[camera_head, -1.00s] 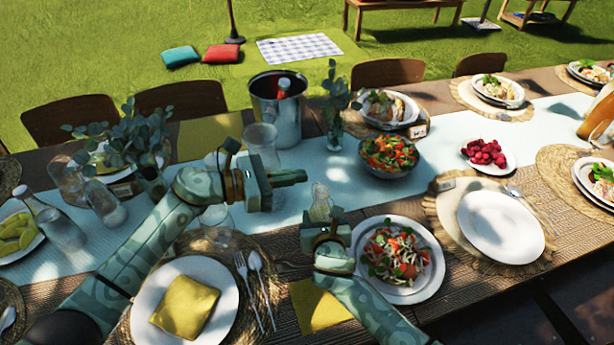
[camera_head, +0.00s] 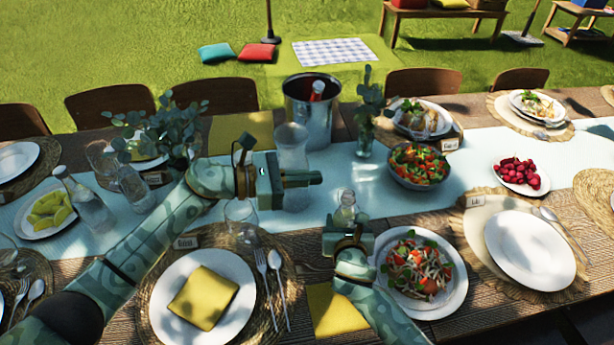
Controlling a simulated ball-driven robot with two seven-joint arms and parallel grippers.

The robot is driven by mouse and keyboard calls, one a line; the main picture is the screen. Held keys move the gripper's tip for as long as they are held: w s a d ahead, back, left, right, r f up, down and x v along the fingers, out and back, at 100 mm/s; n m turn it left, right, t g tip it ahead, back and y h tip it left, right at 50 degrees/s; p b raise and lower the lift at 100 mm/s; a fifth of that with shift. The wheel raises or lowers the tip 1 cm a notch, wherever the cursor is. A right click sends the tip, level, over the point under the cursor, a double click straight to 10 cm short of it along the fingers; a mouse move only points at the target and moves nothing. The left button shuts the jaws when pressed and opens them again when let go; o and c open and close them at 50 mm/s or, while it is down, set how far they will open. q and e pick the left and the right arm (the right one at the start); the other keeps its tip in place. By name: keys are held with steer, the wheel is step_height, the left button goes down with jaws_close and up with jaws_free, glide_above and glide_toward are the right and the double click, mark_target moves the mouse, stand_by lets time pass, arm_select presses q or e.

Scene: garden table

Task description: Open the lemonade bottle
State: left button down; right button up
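A small clear glass bottle (camera_head: 346,208) stands upright on the runner's near edge, just beyond my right gripper. I take it for the lemonade bottle, but no label is readable. My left gripper (camera_head: 304,178) is above the runner, left of and higher than the bottle neck. Its fingers point right with no gap visible and nothing held.
A metal bucket (camera_head: 311,121) with a red-topped bottle and a glass carafe (camera_head: 292,150) stand behind my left gripper. A salad plate (camera_head: 455,292) is right of my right gripper. A plate with a yellow napkin (camera_head: 170,325) lies in front. A wine glass (camera_head: 240,214) stands near my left forearm.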

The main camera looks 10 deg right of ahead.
steer(key=o, duration=1.5)
steer(key=shift+c, duration=0.2)
